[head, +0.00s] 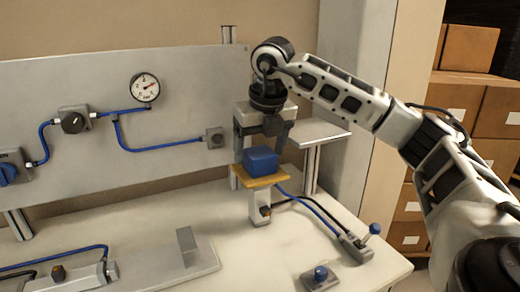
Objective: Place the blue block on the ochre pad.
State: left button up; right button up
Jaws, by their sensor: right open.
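The blue block (260,161) rests on the ochre pad (271,181), which tops a small grey post at the back of the workbench. The block sits toward the back of the pad, and the pad's front edge is bare. My right gripper (261,143) points down just above the block, its fingers apart. It is open and holds nothing. Whether a finger touches the block's sides I cannot tell. My left gripper is not in view.
A grey panel (190,75) with a gauge (145,87) and blue hoses stands behind the bench. A small grey shelf (318,132) is right of the gripper. A blue-knobbed lever (374,229) and button box (320,276) stand at front right. The bench (255,240) is clear in the middle.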

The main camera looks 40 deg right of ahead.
jog(key=p+v, duration=0.2)
jog(key=v, duration=0.9)
jog(key=shift+r, duration=0.3)
